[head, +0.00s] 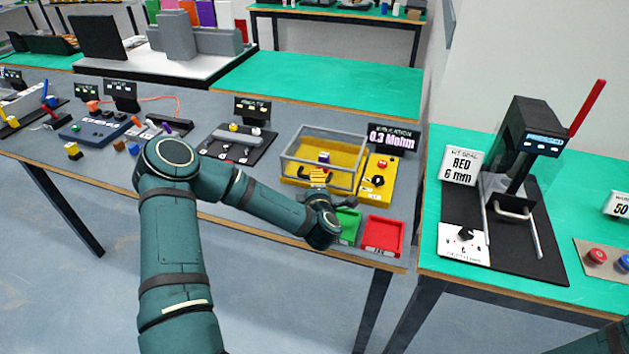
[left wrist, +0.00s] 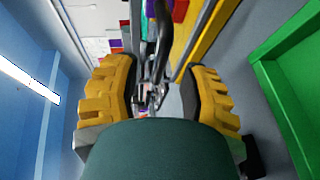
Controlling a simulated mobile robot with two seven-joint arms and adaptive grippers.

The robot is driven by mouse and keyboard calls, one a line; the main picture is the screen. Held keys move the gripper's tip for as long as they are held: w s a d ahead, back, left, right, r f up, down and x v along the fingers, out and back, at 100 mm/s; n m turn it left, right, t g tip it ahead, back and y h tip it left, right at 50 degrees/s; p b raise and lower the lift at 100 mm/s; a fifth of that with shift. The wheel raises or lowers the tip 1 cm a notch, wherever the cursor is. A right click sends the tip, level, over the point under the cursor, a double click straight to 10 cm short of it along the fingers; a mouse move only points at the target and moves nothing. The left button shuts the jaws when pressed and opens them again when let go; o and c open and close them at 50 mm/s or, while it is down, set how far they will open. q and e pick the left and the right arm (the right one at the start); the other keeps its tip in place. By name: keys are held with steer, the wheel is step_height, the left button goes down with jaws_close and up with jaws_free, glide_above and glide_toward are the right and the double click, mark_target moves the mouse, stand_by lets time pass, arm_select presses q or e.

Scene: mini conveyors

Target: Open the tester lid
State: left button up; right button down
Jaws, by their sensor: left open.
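The tester has a yellow base with a clear, grey-framed lid (head: 289,152) that sits down over it. My right gripper is out of view.
A green tray (head: 348,226) and a red tray (head: 382,235) lie in front of the tester, close to my left wrist. A display (head: 392,140) reads 0.3 Mohm. A black fixture (head: 238,148) stands to the left. A press (head: 520,165) stands on the right table.

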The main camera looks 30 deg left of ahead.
mark_target(323, 160)
arm_select(q)
steer(key=shift+x, duration=1.7)
jaws_close()
